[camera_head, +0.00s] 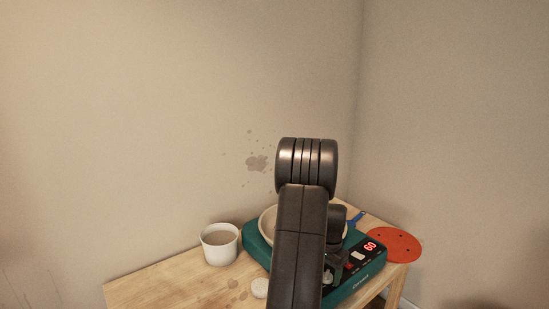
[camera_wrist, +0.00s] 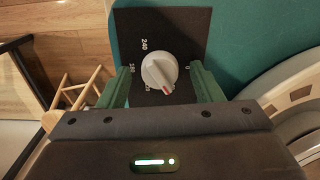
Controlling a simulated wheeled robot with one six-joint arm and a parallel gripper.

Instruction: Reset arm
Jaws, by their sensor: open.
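My gripper shows in the wrist view (camera_wrist: 160,80) with its two green fingers apart. A grey round knob (camera_wrist: 158,70) with a red-tipped pointer sits between the fingers in that view; I cannot tell whether they touch it. The knob is on a dark dial plate (camera_wrist: 185,25) with printed numbers, on the teal pottery wheel (camera_wrist: 235,20). In the head view my dark arm stands in front of the teal wheel (camera_head: 258,248) and hides much of it. The gripper is low by the wheel's front panel, mostly hidden there. A red display (camera_head: 370,246) reads 60.
The wheel stands on a wooden table (camera_head: 165,285). A white cup (camera_head: 220,256) of brownish liquid is left of it, and a small pale round thing (camera_head: 260,288) lies in front. A red disc with holes (camera_head: 400,244) and a blue-handled tool (camera_head: 357,218) are at right. Walls stand behind.

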